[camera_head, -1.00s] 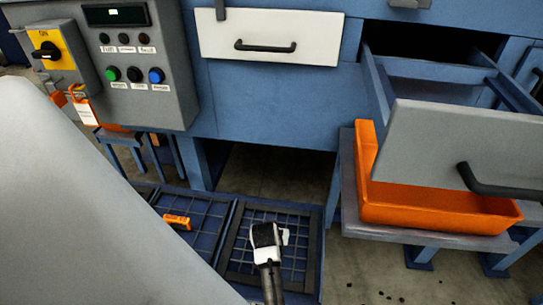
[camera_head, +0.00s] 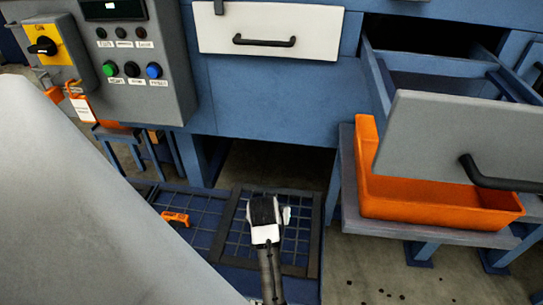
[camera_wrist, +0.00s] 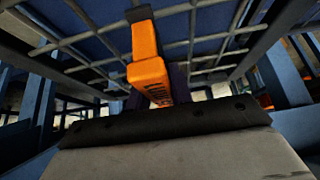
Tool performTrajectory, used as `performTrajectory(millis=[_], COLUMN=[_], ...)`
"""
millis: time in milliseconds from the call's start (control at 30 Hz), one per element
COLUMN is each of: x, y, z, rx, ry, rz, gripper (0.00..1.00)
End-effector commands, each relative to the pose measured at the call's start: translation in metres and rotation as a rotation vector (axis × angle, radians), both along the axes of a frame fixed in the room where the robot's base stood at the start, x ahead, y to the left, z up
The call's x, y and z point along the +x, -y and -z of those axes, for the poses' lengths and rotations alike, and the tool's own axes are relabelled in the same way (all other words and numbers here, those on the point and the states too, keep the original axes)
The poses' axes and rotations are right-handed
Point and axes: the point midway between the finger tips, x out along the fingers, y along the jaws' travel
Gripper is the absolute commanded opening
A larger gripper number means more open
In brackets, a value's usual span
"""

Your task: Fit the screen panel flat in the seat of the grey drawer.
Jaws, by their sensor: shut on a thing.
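My gripper (camera_head: 264,215) is shut on the orange handle of a screen panel (camera_head: 315,235), a dark-framed wire grid at the bottom centre of the head view. My gripper hides that handle in the head view. In the wrist view the orange handle (camera_wrist: 149,72) is close in front, with the panel's grid (camera_wrist: 205,25) beyond it. The panel seems to be just above the low blue rack; the gap under it is unclear. The grey drawer (camera_head: 440,135) is pulled open at the right. The front panel hides part of its inside, and its seat is not clearly seen.
A second panel with an orange handle (camera_head: 176,218) lies to the left. An orange bin (camera_head: 440,207) stands on a stand under the grey drawer. A white drawer (camera_head: 265,30) is shut above. A control box (camera_head: 130,60) is at upper left.

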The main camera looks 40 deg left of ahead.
Motion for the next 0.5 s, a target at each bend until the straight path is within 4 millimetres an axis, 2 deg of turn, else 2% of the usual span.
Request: performTrajectory(millis=[33,200,333,500], x=[0.002,0.002,0.002,0.001], y=[-0.002,-0.001,-0.001,-0.001], z=[-0.017,-0.057,-0.082,-0.102], rx=[0.01,0.01,0.009,0.006], ry=[0.009,0.008,0.007,0.006], rz=[0.001,0.001,0.0,0.0], gripper=[0.0,0.0,0.0,0.0])
